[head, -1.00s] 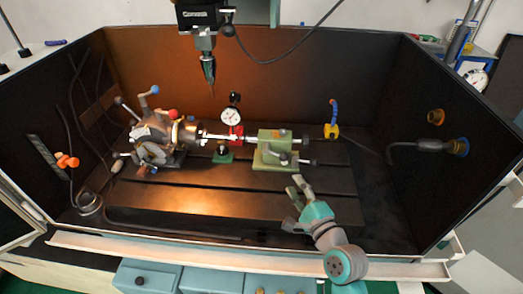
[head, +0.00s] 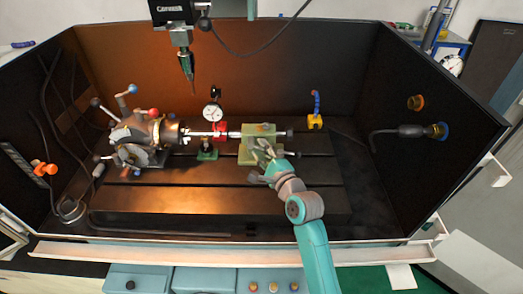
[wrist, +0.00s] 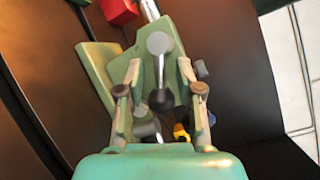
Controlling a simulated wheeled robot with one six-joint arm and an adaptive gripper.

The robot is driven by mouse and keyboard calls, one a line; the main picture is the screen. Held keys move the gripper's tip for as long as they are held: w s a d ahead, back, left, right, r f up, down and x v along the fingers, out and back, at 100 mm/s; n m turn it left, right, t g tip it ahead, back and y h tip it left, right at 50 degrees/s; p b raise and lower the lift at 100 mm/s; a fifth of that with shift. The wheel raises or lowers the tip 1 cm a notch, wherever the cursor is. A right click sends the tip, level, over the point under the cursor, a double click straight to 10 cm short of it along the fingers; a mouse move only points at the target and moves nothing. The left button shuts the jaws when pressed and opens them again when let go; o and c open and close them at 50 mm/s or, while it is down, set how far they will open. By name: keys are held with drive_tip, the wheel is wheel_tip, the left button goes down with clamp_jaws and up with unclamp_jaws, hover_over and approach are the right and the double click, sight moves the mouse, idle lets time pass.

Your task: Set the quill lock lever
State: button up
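The green tailstock (head: 258,131) stands on the dark slotted table in the head view, and its green body (wrist: 98,62) fills the middle of the wrist view. A grey lever (wrist: 160,68) with a round metal hub and a black ball end shows there between my fingers; I take it for the quill lock lever. My gripper (wrist: 160,74) is open, with one finger on each side of the lever, and I cannot tell whether either touches it. In the head view my gripper (head: 264,153) covers the tailstock's front, hiding the lever.
Left of the tailstock are a dial gauge (head: 212,113) on a red base and the chuck (head: 165,132) with its coloured-knob handles. A spindle tool (head: 187,65) hangs above. A yellow block (head: 315,122) with a blue hose stands at the right. The table's front is clear.

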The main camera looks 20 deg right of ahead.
drive_tip(key=shift+w, duration=0.1)
clamp_jaws()
drive_tip(key=shift+w+a+f+m+t, duration=0.1)
drive_tip(key=shift+f+m+t, duration=0.2)
drive_tip(key=shift+m, duration=0.45)
drive_tip(key=shift+s+a+f+m+t, duration=0.15)
drive_tip(key=shift+m+t, duration=0.2)
drive_tip(key=shift+m, duration=0.45)
drive_tip(key=shift+w+a+f+m+t, duration=0.1)
drive_tip(key=shift+w+f+m+t, duration=0.2)
drive_tip(key=shift+m, duration=0.45)
drive_tip(key=shift+s+r, duration=0.1)
drive_tip(key=shift+s, duration=0.05)
unclamp_jaws()
